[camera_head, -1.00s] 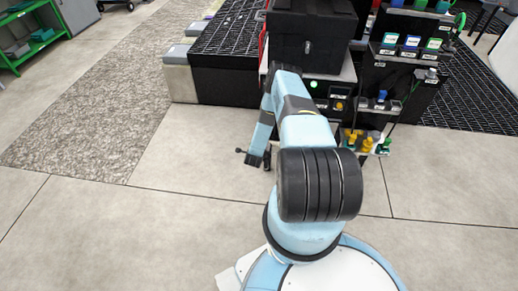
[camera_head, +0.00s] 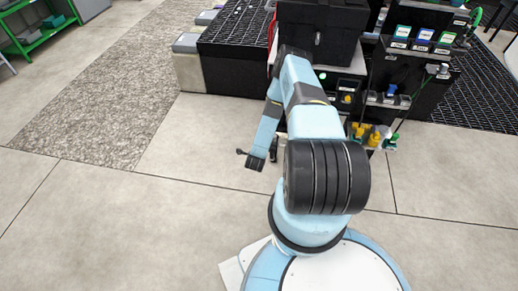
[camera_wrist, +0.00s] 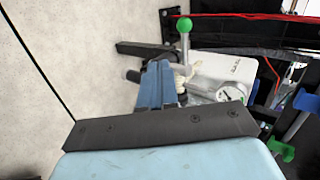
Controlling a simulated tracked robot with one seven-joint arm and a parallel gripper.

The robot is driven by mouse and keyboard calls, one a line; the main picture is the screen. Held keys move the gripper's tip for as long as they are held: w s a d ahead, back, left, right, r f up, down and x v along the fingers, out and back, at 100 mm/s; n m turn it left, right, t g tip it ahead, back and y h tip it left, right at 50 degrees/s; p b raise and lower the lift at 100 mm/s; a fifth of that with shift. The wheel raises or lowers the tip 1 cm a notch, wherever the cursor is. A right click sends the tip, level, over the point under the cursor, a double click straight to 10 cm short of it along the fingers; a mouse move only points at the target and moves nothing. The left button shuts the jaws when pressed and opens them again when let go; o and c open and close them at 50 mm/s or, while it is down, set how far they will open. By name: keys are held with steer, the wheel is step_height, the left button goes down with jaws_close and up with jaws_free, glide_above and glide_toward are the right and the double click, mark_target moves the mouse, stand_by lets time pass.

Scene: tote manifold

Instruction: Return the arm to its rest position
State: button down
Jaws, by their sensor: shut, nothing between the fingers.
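My arm (camera_head: 314,122) shows in the head view, rising from my base and bent at a black-jointed elbow. Its blue forearm (camera_head: 266,133) slants down to the lower left and ends over the bare floor, left of the black equipment stand. My gripper is small and hard to make out there. In the wrist view, the two blue fingers of my gripper (camera_wrist: 157,70) lie together, shut with nothing between them. Past them are a lever with a green ball (camera_wrist: 184,26) and a white panel with a round gauge (camera_wrist: 231,92). I cannot tell the gap between fingers and lever.
The black equipment stand (camera_head: 318,36) is just beyond my arm, with yellow fittings (camera_head: 373,138) on its right. Blue and green labelled parts (camera_head: 423,36) stand farther right. A red cable (camera_wrist: 245,16) runs along the wrist view's top. Floor to the left is clear.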

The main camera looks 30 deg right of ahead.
steer(key=shift+s+a+r, duration=0.25)
steer(key=shift+s+r, duration=0.05)
stand_by(0.4)
